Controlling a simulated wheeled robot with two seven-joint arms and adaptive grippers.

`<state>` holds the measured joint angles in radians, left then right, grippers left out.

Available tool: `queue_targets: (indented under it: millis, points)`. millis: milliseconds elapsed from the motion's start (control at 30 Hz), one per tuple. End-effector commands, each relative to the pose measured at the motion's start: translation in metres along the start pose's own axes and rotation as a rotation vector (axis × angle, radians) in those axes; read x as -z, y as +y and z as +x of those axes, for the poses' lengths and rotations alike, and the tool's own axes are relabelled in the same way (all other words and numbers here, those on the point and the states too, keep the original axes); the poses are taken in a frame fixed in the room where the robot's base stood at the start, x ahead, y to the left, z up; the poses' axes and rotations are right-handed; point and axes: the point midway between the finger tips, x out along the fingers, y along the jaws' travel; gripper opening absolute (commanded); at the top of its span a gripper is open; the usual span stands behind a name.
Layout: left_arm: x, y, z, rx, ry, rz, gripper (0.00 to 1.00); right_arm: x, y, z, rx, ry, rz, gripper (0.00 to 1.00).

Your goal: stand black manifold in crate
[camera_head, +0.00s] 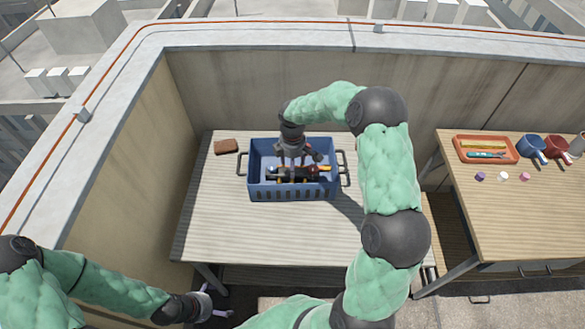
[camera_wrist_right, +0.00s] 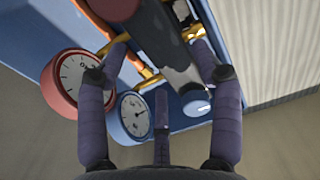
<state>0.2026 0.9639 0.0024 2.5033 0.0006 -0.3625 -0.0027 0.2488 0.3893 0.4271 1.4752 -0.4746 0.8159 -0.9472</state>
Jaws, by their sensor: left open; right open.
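The blue crate (camera_head: 290,195) stands on the left table. The black manifold (camera_head: 300,173) is in the crate, with brass fittings and some red and blue parts; my right gripper partly hides it, so I cannot tell its exact tilt. My right gripper (camera_head: 296,160) points down into the crate, open, at the manifold. In the right wrist view the open fingers (camera_wrist_right: 160,60) spread either side of the dark manifold body (camera_wrist_right: 160,35). A red gauge (camera_wrist_right: 72,78) and a blue gauge (camera_wrist_right: 134,114) show there. My left gripper (camera_head: 213,303) is open and empty, low beside the table.
A brown block (camera_head: 226,146) lies left of the crate. The left table's front is clear. A parapet wall stands behind.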

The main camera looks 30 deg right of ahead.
Motion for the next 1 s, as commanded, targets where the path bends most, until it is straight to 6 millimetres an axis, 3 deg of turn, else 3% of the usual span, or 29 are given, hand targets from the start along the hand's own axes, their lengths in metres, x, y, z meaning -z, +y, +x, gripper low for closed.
queue_targets:
  millis: [100,400,1000]
  points:
    - [0.0,0.003,-0.009,0.0,0.0,0.0,1.0,0.001,0.001,-0.029,-0.003,0.002,0.0,0.66]
    - [-0.001,0.006,-0.018,0.0,0.0,0.0,1.0,0.0,0.0,-0.07,-0.001,0.0,0.0,0.66]
    - [-0.001,0.006,-0.018,0.0,0.0,0.0,1.0,0.0,0.0,-0.076,0.001,0.0,0.0,0.66]
